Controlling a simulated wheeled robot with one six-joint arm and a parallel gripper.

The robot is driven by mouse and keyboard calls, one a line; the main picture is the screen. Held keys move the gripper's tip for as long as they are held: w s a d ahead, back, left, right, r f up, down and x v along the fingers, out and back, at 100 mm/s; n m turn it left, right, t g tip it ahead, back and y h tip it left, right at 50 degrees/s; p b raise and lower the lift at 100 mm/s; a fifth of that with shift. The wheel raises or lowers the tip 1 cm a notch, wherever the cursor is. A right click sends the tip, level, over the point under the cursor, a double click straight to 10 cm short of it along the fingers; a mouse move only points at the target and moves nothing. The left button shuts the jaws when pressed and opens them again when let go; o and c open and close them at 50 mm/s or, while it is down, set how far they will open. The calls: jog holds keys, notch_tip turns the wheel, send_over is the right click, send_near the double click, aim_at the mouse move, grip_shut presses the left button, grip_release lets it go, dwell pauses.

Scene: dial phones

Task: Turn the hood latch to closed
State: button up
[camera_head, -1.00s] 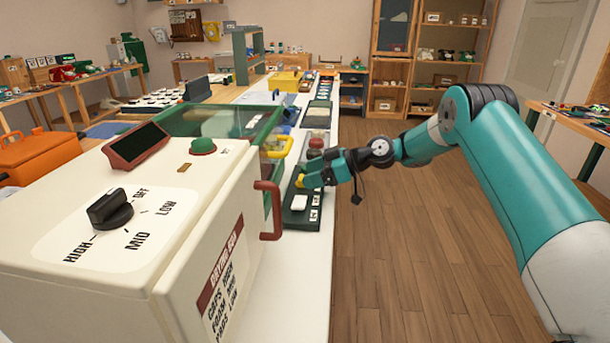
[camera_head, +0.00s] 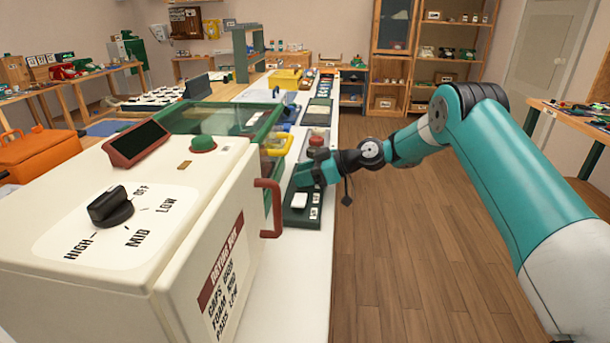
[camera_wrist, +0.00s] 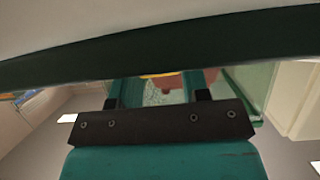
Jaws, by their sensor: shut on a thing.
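My gripper (camera_head: 308,174) is at the far end of a dark green panel (camera_head: 300,215) on the white bench, beside the clear hood with a green frame (camera_head: 215,118). In the wrist view, the two teal fingers (camera_wrist: 158,90) are shut around a yellow piece (camera_wrist: 160,75), mostly hidden, which looks like the latch. Its turned position cannot be read. The panel also bears a white block (camera_head: 299,201) and small white labels. A reddish-brown shape (camera_wrist: 183,79) shows past the fingers.
A cream machine (camera_head: 120,230) with a black dial and a red handle (camera_head: 269,208) stands close in front on the left. A red knob (camera_head: 316,141) and a yellow tray (camera_head: 280,146) lie beyond my gripper. The floor on the right is clear.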

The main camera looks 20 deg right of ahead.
jog(key=shift+s+a+m+t+h+b, duration=0.1)
jog(key=shift+m+t+h+b, duration=0.6)
jog(key=shift+m+t, duration=0.6)
jog(key=o, duration=0.9)
jog(key=v, duration=0.8)
jog(key=b+v, duration=0.1)
jog(key=v, duration=0.8)
jog(key=shift+s+r, duration=0.15)
jog(key=shift+r, duration=0.2)
